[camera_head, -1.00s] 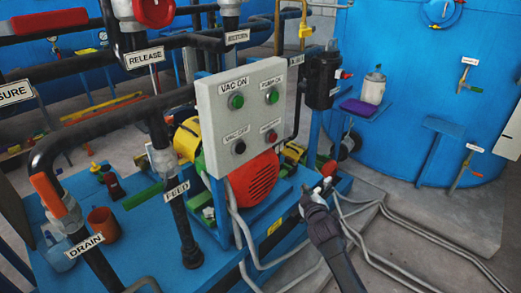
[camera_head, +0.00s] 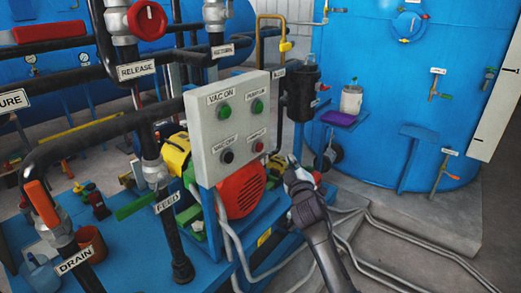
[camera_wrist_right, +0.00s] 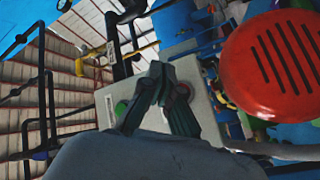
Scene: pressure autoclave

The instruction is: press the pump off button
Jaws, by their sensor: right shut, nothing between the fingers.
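The grey control box (camera_head: 238,132) stands in the middle of the head view. It has two green buttons on top and a black button at lower left. The pump off button (camera_head: 258,146) is the red one at lower right, under a small label. My right gripper (camera_head: 291,162) is shut and empty, to the right of the box and slightly below the button, apart from it in the picture. In the right wrist view the shut fingers (camera_wrist_right: 164,72) overlap the box (camera_wrist_right: 105,100); a green button shows beside them. My left gripper is not in view.
A red motor cover (camera_head: 242,190) sits below the box. A black cylinder (camera_head: 300,92) stands close behind the right side. Grey hoses (camera_head: 350,222) run across the floor. A labelled black feed pipe (camera_head: 175,235) stands at left.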

